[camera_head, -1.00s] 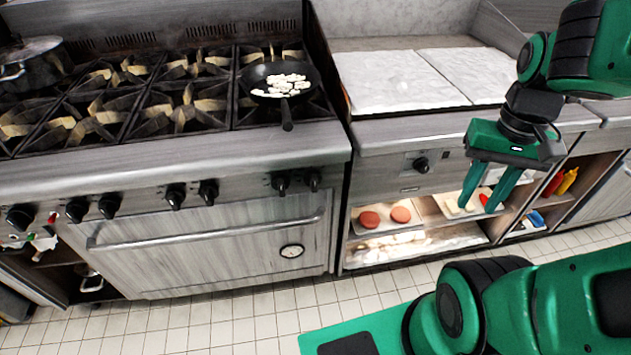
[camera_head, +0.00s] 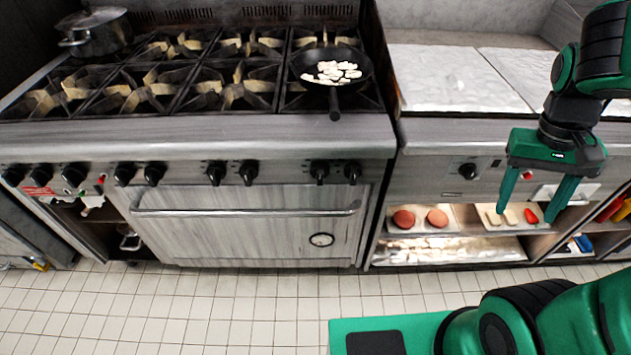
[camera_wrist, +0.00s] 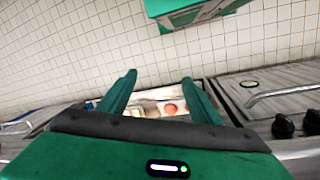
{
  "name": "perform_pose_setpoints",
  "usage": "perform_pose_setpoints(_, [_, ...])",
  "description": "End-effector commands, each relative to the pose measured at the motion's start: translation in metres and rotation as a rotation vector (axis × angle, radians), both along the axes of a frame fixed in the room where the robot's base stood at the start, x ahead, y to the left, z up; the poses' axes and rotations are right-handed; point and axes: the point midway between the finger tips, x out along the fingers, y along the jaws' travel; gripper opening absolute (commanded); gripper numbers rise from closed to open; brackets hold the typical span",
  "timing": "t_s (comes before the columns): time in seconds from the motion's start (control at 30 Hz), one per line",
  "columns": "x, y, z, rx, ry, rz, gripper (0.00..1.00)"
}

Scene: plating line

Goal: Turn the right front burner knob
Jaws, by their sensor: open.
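The stove front carries a row of black knobs. The two at its right end, a left one (camera_head: 319,172) and a right one (camera_head: 352,172), sit below the burner with the pan; I cannot tell which serves the front burner. Two black knobs also show at the right edge of the wrist view, a nearer one (camera_wrist: 283,125) and one beside it (camera_wrist: 312,122). My gripper (camera_head: 527,215) is open and empty, fingers pointing down, to the right of these knobs and in front of the neighbouring griddle unit. In the wrist view its fingers (camera_wrist: 158,78) are spread apart, touching no knob.
A black pan (camera_head: 330,68) with white pieces stands on the right burner, handle forward. The oven handle (camera_head: 245,211) runs below the knobs. The griddle unit has its own knob (camera_head: 467,171) and shelf trays with patties (camera_head: 403,219).

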Motion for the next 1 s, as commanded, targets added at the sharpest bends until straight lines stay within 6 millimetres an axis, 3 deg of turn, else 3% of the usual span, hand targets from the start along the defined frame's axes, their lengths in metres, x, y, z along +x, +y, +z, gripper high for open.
perform_pose_setpoints(0.27, [0.066, 0.032, -0.038, -0.224, 0.098, 0.188, 0.58])
perform_pose_setpoints(0.57, [0.125, 0.092, -0.076, -0.521, 0.103, 0.426, 0.58])
perform_pose_setpoints(0.77, [0.153, 0.149, -0.099, -0.736, 0.043, 0.612, 0.58])
perform_pose_setpoints(1.0, [0.17, 0.235, -0.123, -0.995, -0.101, 0.855, 0.58])
